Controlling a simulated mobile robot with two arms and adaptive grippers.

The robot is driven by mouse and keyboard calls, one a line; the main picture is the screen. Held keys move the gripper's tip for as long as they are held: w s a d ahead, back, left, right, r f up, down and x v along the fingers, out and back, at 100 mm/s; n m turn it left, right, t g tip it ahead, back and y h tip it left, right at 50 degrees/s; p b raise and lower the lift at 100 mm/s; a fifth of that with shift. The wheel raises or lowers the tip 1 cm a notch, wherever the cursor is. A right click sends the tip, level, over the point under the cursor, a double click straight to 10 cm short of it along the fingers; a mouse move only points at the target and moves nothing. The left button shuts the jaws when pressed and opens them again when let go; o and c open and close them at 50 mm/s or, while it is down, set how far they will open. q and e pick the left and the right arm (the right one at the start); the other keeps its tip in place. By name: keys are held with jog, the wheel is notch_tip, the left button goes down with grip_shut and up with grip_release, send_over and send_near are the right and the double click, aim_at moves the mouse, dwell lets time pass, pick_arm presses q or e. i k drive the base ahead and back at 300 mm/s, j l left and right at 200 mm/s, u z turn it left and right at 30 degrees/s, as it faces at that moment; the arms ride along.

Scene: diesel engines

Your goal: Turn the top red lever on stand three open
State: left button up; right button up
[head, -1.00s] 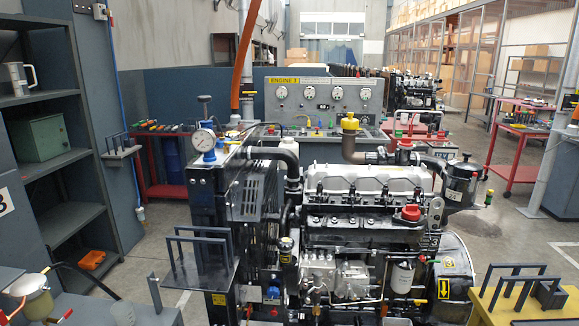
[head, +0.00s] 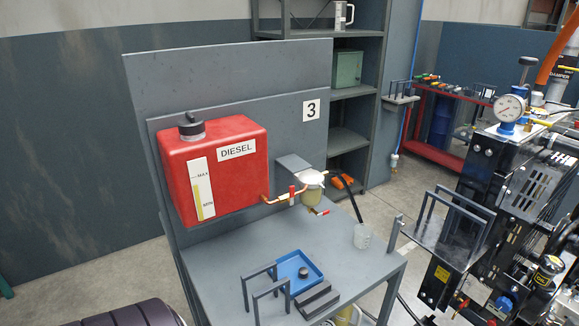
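Stand three (head: 225,262) is a grey bench with a tall back panel and a white "3" label. A red diesel tank (head: 228,168) is fixed to the panel. A copper pipe runs from the tank's lower right to a pale filter bowl (head: 312,188). The top red lever (head: 292,192) is small and sits on this pipe, between tank and filter. It looks roughly upright, across the pipe. A second small red lever (head: 325,212) is lower, below the filter. Neither of my grippers shows in the head view.
A black hose (head: 349,196) curves beside the filter. The engine (head: 520,205) stands at right, grey shelves (head: 351,107) behind.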

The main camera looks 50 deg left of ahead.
aim_at(291, 188)
jog(key=u, duration=1.65)
jog(key=i+l+u, duration=0.1)
jog(key=l+u, duration=0.15)
jog(key=u, duration=0.15)
jog(key=l+u, duration=0.25)
jog(key=u, duration=0.2)
jog(key=l+u, duration=0.25)
jog(key=u, duration=0.15)
